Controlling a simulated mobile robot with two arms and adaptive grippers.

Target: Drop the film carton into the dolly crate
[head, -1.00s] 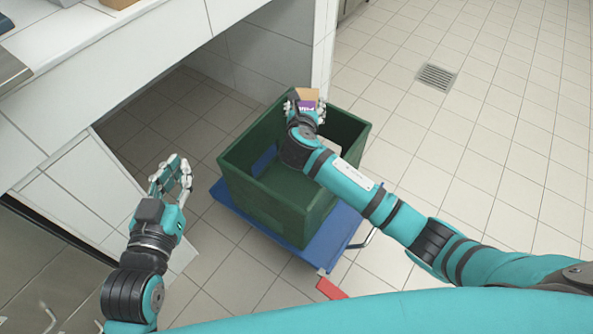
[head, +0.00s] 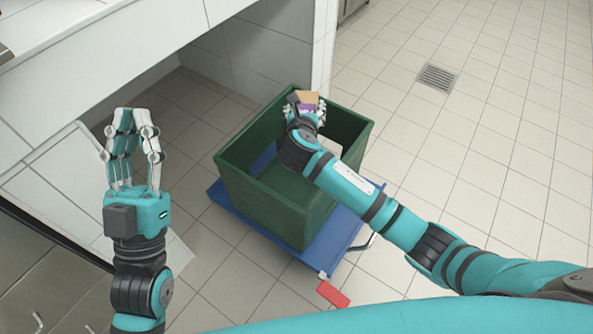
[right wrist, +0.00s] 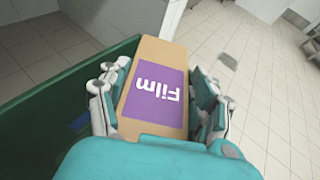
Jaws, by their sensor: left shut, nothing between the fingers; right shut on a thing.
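The film carton (head: 308,99) is a brown box with a purple label; the word "Film" shows on it in the right wrist view (right wrist: 160,85). My right gripper (head: 304,108) is shut on the carton, with fingers on both sides of it. It holds the carton over the far part of the dolly crate. The dolly crate (head: 262,199) is a green open box on a blue dolly (head: 318,253). Its wall also shows in the right wrist view (right wrist: 35,115). My left gripper (head: 133,125) is shut and empty, left of the crate. My right arm hides part of the crate's inside.
A white tiled counter (head: 90,75) stands at the left, with an open recess beneath it. A pale item (head: 329,146) shows inside the crate by my right arm. A red piece (head: 333,293) lies at the dolly's near corner. Tiled floor on the right is clear.

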